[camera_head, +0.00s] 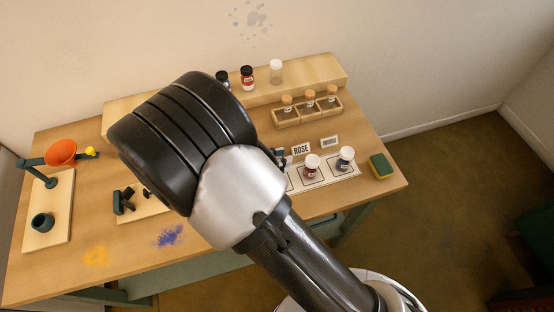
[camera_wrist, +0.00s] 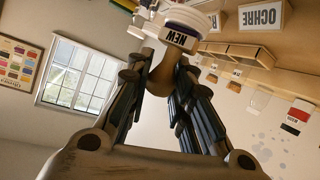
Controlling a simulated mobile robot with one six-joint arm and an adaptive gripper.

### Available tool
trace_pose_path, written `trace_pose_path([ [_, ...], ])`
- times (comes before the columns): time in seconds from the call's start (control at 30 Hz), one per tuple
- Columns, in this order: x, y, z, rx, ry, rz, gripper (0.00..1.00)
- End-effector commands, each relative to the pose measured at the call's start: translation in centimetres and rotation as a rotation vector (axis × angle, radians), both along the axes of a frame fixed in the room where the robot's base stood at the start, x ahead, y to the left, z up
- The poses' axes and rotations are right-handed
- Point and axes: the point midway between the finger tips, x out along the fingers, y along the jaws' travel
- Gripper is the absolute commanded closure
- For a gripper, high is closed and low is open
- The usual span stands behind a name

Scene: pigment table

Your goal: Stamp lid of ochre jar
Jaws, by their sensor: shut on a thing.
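My gripper (camera_wrist: 160,76) is shut on the brown handle of a stamp (camera_wrist: 163,68) in the wrist view. The stamp bears a label reading NEW (camera_wrist: 180,39). Just beyond its end is a white round jar lid (camera_wrist: 195,14), cut off by the top edge; the stamp's end overlaps it in the picture, and I cannot tell whether they touch. The OCHRE card (camera_wrist: 263,17) stands close beside that jar.
The row mat (camera_head: 339,176) holds a rose jar (camera_head: 311,166) and a blue jar (camera_head: 345,159). A green sponge (camera_head: 381,166) lies right of it. A wooden rack (camera_head: 287,121) of corked jars stands behind. The front table edge is mostly clear.

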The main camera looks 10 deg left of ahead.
Motion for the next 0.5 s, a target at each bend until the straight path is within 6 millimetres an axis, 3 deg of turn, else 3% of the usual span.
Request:
trace_pose_path([
  [0.5, 0.0, 0.0, 4.0, -0.001, -0.001, 0.000, 0.95],
])
